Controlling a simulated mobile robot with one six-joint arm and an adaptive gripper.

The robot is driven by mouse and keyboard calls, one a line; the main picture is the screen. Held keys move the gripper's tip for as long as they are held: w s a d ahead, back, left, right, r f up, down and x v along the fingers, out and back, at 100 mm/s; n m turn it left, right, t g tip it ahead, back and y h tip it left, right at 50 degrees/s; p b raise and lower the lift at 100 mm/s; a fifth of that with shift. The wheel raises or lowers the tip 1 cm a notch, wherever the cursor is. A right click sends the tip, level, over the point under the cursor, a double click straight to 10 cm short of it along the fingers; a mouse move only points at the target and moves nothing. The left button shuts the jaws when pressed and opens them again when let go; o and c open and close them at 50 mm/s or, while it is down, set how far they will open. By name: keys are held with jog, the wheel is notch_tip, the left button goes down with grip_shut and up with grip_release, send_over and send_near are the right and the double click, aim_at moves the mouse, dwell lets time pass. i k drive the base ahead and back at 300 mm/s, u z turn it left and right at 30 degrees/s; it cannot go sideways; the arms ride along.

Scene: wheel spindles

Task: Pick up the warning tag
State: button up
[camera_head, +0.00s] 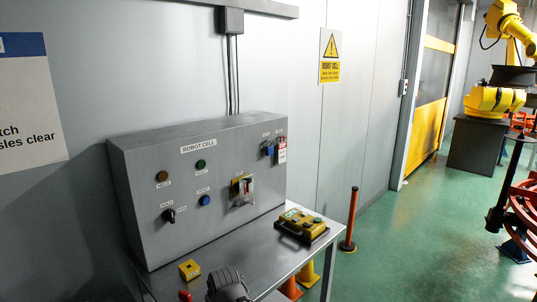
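A small tag (282,151), red at the top and white below with print too small to read, hangs on the right end of the grey control box front. It hangs beside a blue item (270,150), possibly a lock. A grey ridged part cut off by the bottom edge may be the end of my arm. Its fingers cannot be made out, and it is well apart from the tag, lower and to the left.
The grey control box (150,195) with buttons and a knob stands on a metal table (262,262). A yellow pendant (302,226) and a small yellow block (189,270) lie there. A yellow warning sign (330,56) hangs on the wall. An orange post (350,220) stands beyond.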

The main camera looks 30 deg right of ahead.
aim_at(282, 147)
jog(key=u, duration=0.6)
jog(key=k, duration=1.05)
jog(key=z, duration=1.15)
jog(key=i, duration=0.65)
jog(key=z, duration=0.05)
